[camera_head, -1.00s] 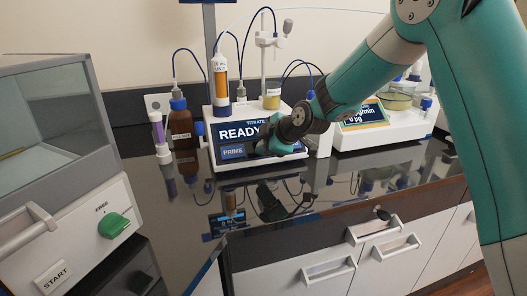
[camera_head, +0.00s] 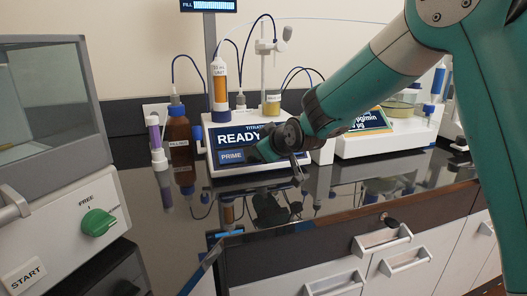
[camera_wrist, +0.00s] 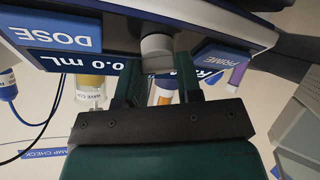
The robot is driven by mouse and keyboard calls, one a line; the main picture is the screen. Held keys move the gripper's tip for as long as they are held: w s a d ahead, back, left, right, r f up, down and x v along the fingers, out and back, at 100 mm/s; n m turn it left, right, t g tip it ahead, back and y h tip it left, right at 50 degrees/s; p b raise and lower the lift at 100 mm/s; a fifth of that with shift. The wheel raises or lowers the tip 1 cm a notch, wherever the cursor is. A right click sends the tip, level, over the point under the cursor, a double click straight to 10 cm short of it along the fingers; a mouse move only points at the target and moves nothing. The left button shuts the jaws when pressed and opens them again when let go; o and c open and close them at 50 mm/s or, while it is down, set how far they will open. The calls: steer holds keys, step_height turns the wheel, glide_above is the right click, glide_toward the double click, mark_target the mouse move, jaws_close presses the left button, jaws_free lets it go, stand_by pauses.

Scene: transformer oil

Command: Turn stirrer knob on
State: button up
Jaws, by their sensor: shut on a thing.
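The titrator (camera_head: 213,168) is a white unit with a dark sloped panel reading READY and a blue PRIME button (camera_head: 231,156). In the wrist view, upside down, a light grey round knob (camera_wrist: 157,46) sits on the panel between the DOSE button (camera_wrist: 57,32) and the PRIME button (camera_wrist: 222,60). My gripper (camera_wrist: 157,66) is shut on this knob, with a dark green finger on each side. The knob carries no readable label, and its setting cannot be told. In the head view my wrist hides the knob and the panel's right part.
A second white instrument (camera_head: 375,145) stands right. A box with a green knob (camera_head: 97,222) is at near left. The glossy counter (camera_head: 225,205) in front is clear.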

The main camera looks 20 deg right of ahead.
stand_by(0.4)
steer(key=o, duration=0.9)
steer(key=shift+o, duration=0.2)
steer(key=v, duration=1.7)
steer(key=shift+s, duration=0.25)
